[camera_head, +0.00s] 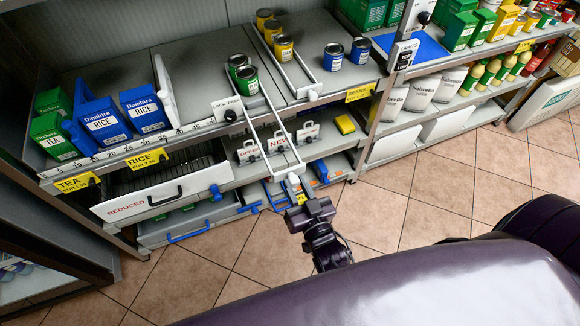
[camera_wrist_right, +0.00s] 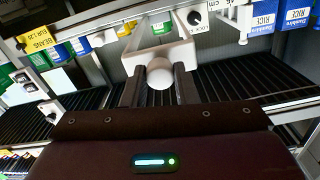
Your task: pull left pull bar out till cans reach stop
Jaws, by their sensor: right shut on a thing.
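The left pull bar (camera_head: 272,135) is a long white U-shaped frame. In the head view it sticks out over the shelf's front edge, tilted in the picture toward me. Two green cans (camera_head: 247,80) stand at its shelf end, close to the front edge. My right gripper (camera_head: 294,184) is shut on the bar's white round knob. In the right wrist view the knob (camera_wrist_right: 160,73) sits between the two dark fingers, with the white frame (camera_wrist_right: 158,52) beyond it. A second white pull bar (camera_head: 297,75) lies to the right, with several yellow cans (camera_head: 283,47) behind it. My left gripper is not in view.
Blue cans (camera_head: 333,57) stand to the right on the same shelf. Rice boxes (camera_head: 104,121) and tea boxes (camera_head: 53,136) stand at left. A white drawer (camera_head: 163,195) marked REDUCED juts out lower left. Tiled floor (camera_head: 375,205) is free in front.

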